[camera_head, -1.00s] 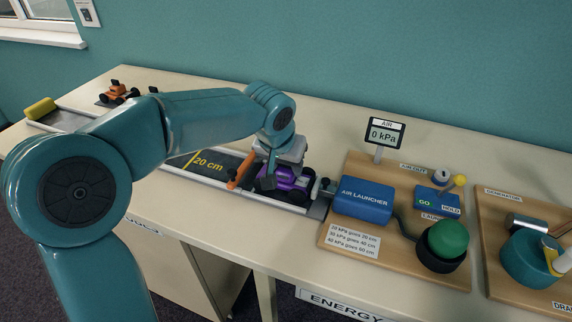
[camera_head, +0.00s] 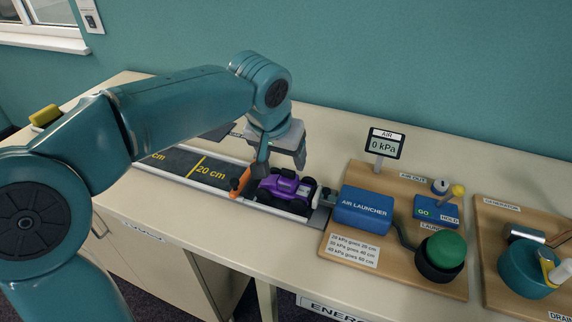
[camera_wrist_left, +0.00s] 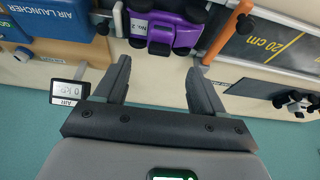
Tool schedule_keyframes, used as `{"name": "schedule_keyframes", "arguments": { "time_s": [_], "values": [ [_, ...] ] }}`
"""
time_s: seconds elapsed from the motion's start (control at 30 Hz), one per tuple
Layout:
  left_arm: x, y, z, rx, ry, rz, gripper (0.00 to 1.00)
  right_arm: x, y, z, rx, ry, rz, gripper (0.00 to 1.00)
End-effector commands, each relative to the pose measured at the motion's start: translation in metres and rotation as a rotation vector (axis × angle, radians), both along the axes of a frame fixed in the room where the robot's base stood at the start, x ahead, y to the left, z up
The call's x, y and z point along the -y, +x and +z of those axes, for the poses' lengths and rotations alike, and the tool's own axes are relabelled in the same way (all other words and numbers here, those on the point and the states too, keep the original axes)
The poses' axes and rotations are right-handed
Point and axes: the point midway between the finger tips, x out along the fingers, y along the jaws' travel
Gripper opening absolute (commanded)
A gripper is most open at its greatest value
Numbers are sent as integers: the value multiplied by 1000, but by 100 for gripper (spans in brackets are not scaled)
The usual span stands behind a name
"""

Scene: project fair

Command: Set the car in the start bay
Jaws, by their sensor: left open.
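The purple car (camera_head: 284,190) sits upright on the dark track at its right end, beside the nozzle of the blue air launcher (camera_head: 364,209). In the left wrist view the car (camera_wrist_left: 165,28), with a "No. 2" label, lies just beyond my fingertips. My left gripper (camera_head: 281,163) is open and empty, behind and above the car, with its fingers apart from it. In the wrist view the gripper's (camera_wrist_left: 160,66) two fingers stand wide apart with bare table between them. My right gripper is not in view.
An orange bar (camera_head: 240,182) stands at the car's left, across the track (camera_head: 178,163) with its 20 cm mark. A pressure display (camera_head: 385,144) reads 0 kPa. A yellow roll (camera_head: 45,114) is far left.

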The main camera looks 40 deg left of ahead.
Motion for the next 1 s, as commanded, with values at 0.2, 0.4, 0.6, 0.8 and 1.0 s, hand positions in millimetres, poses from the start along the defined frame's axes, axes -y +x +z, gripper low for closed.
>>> {"name": "schedule_keyframes", "arguments": {
  "time_s": [0.2,0.4,0.6,0.8,1.0],
  "values": [
    [3,-12,30,2,0,0,70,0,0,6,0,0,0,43],
    [3,-14,35,0,-1,0,70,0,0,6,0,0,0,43],
    [3,-14,34,1,-1,0,70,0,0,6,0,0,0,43],
    [3,-14,34,1,-1,0,70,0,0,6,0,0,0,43],
    [3,-14,34,1,-1,0,70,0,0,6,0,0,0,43]
  ]
}}
